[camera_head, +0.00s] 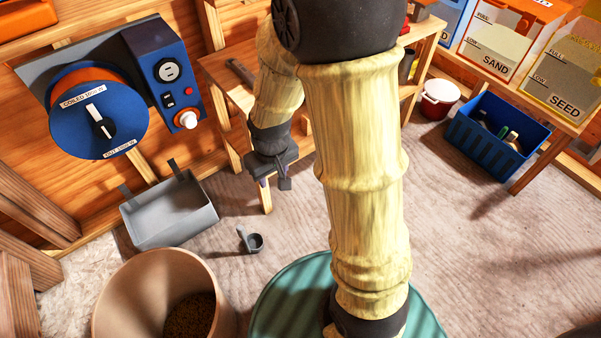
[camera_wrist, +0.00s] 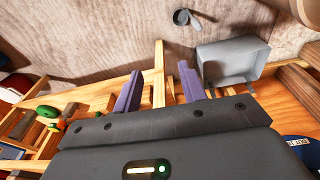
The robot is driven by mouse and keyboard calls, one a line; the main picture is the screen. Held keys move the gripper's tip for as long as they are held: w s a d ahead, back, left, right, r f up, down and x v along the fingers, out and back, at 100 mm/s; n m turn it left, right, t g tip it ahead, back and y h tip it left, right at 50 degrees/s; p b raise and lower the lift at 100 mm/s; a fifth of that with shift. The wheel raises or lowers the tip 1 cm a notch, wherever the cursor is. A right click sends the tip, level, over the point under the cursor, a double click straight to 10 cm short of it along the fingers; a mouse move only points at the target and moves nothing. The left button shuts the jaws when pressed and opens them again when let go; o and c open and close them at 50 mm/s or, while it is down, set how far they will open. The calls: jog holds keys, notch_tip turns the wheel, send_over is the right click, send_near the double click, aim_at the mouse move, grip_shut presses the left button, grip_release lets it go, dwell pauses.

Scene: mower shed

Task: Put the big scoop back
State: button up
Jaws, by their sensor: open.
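A small grey scoop (camera_head: 255,243) with a round cup and short handle lies on the floor. It also shows in the wrist view (camera_wrist: 181,17) near the top edge. I see only this one scoop, and cannot tell whether it is the big one. My gripper (camera_head: 273,181) hangs above the floor in front of the wooden bench (camera_head: 228,68). Its two purple fingers are apart with nothing between them in the wrist view (camera_wrist: 160,68). The gripper is apart from the scoop, up and to its right in the head view.
A grey open bin (camera_head: 172,232) with hook tabs is left of the scoop. A tan bucket (camera_head: 112,305) with dark grains stands in front. A cord reel (camera_head: 75,125) is on the wall. A blue crate (camera_head: 530,150), red-white pot (camera_head: 438,100) and SAND and SEED bins (camera_head: 560,85) are right.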

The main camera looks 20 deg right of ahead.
jog(key=s+d+r+m, duration=0.2)
jog(key=s+d+r, duration=0.2)
jog(key=s+r, duration=0.1)
jog(key=shift+s+d+r+m+t, duration=0.3)
jog(key=shift+s+d+m+t, duration=0.1)
jog(key=shift+s, duration=0.25)
jog(key=w+p+v, duration=0.2)
jog(key=p+v, duration=0.9)
jog(key=shift+w+r+p, duration=0.2)
jog(key=shift+r+p, duration=0.15)
jog(key=shift+r, duration=0.15)
jog(key=shift+f, duration=0.1)
jog(key=shift+c, duration=0.5)
jog(key=shift+w, duration=0.1)
